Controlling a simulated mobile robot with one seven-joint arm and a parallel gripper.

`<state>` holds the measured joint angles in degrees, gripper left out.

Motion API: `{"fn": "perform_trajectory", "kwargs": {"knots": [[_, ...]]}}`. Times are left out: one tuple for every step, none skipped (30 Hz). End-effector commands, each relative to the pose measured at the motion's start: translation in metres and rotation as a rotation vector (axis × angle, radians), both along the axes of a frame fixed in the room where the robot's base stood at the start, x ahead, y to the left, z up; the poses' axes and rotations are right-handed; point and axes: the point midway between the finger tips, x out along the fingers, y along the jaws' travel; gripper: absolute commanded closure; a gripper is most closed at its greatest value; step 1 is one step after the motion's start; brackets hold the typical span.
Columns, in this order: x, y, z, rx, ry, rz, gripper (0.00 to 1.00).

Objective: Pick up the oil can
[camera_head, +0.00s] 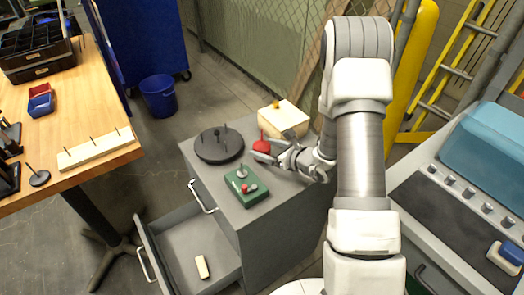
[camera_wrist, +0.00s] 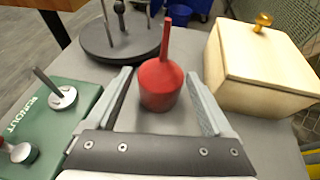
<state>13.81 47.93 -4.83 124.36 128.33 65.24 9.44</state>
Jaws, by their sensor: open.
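The red oil can (camera_wrist: 160,82) has a round body and a thin upright spout. It stands upright on the grey cabinet top, and also shows in the head view (camera_head: 262,146), partly hidden by my gripper. My gripper (camera_wrist: 162,88) is open, with one finger on each side of the can. A gap shows between the can and each finger, and I see no contact. In the head view my gripper (camera_head: 265,157) reaches in from the right, low over the cabinet top.
A cream box (camera_wrist: 258,68) with a brass knob stands close to the right of the can. A dark round base with pegs (camera_head: 219,146) is to the left. A green box with levers (camera_head: 243,187) is in front. The cabinet's drawer (camera_head: 185,262) is open.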

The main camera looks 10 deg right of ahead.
Motion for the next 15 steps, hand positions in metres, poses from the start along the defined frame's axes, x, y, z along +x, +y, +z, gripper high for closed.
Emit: {"fn": "perform_trajectory", "kwargs": {"knots": [[0.005, 0.004, -0.003, -0.001, 0.0, 0.004, 0.14], [0.009, 0.006, -0.004, -0.001, 0.0, 0.004, 0.14], [0.015, 0.01, -0.006, -0.001, -0.001, 0.005, 0.14], [0.019, 0.012, -0.007, -0.001, 0.0, 0.006, 0.14], [0.023, 0.014, -0.008, 0.0, -0.001, 0.004, 0.14], [0.028, 0.016, -0.011, 0.0, 0.0, 0.003, 0.14], [0.03, 0.018, -0.012, 0.0, 0.001, 0.003, 0.14], [0.033, 0.02, -0.013, -0.001, 0.0, 0.004, 0.14], [0.035, 0.021, -0.014, -0.001, 0.0, 0.004, 0.14], [0.037, 0.022, -0.015, 0.0, 0.001, 0.003, 0.14], [0.038, 0.022, -0.015, 0.0, 0.0, 0.002, 0.14], [0.039, 0.023, -0.015, 0.0, 0.0, 0.002, 0.14], [0.039, 0.023, -0.015, 0.0, 0.0, 0.001, 0.14], [0.039, 0.022, -0.015, 0.0, 0.0, 0.001, 0.14], [0.039, 0.022, -0.015, 0.0, 0.0, 0.001, 0.14]]}}
